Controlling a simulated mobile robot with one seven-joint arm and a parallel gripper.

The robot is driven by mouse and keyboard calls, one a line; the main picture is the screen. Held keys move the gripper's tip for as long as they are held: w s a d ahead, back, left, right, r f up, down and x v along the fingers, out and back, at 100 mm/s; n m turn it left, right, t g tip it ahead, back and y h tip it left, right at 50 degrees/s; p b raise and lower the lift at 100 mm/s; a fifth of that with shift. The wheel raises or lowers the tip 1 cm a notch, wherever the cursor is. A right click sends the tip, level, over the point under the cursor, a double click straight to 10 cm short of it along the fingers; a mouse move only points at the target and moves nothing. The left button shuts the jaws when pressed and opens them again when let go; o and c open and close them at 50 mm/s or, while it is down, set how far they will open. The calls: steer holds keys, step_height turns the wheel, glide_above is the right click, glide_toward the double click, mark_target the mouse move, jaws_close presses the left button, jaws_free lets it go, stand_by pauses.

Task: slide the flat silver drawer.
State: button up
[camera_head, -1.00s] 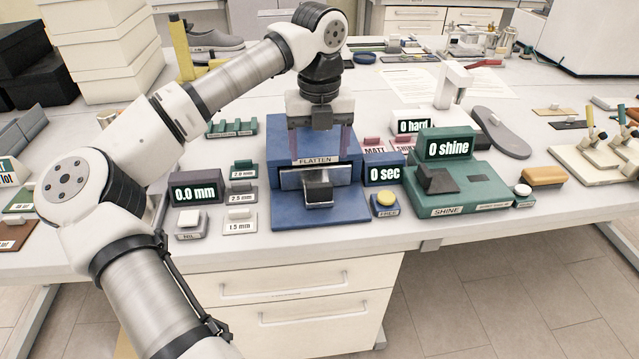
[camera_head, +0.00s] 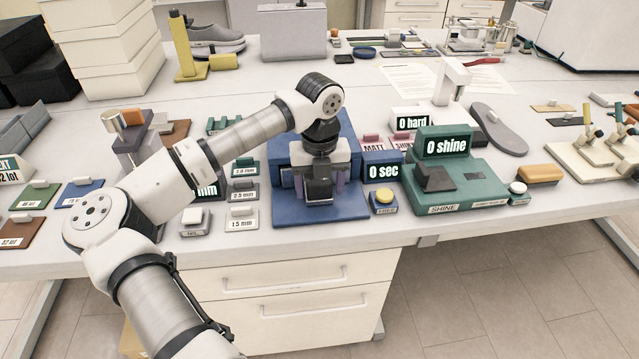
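The blue FLATTEN press (camera_head: 347,208) stands on the white table near its front edge. Its flat silver drawer is low in the front and mostly hidden behind my gripper. The drawer's dark block-shaped handle (camera_head: 318,188) sticks out towards the front. My gripper (camera_head: 319,182) points down over this handle, with its fingers apart, one on each side of it. I cannot tell whether the fingers touch the handle. The FLATTEN label is hidden by the gripper.
Right of the press are a "0 sec" display (camera_head: 383,170), a yellow button (camera_head: 384,197) and the green SHINE machine (camera_head: 470,190). Left are small labelled blocks (camera_head: 242,217) and a display partly covered by my arm.

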steer(key=c, duration=1.1)
steer(key=shift+s+f+b, duration=0.15)
steer(key=shift+s+b, duration=0.3)
steer(key=shift+s, duration=0.1)
steer(key=shift+c, duration=0.2)
steer(key=s+d+b, duration=0.1)
steer(key=s+b, duration=0.6)
steer(key=s, duration=0.7)
steer(key=shift+d+b, duration=0.25)
steer(key=shift+b, duration=0.05)
steer(key=shift+s, duration=0.15)
steer(key=o, duration=1.4)
steer(key=shift+s+r, duration=0.1)
steer(key=shift+r, duration=0.1)
step_height(320, 180, up, 14)
steer(key=shift+f+b, duration=0.1)
steer(key=shift+b, duration=0.5)
